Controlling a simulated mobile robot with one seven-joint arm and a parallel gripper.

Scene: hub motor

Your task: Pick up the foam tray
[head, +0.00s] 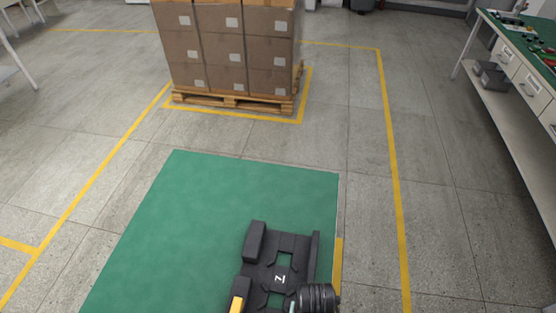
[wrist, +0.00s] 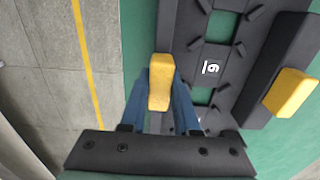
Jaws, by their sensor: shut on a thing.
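The foam tray (head: 293,243) is black with cut-outs and a white mark, in the lower middle of the head view over the green mat. In the wrist view the foam tray (wrist: 218,58) fills the upper right, with a yellow block at each side. My gripper (wrist: 160,100) has its blue fingers on either side of the nearer yellow block (wrist: 161,75), shut on it at the tray's edge. In the head view my dark wrist covers the tray's lower right corner and the fingers are hidden. I cannot tell whether the tray is clear of the mat.
The green mat (head: 190,220) lies on grey floor tiles with yellow lines. A pallet (head: 232,101) stacked with brown cartons (head: 230,48) stands beyond it. A workbench (head: 520,75) with drawers is at the right. Floor between mat and bench is clear.

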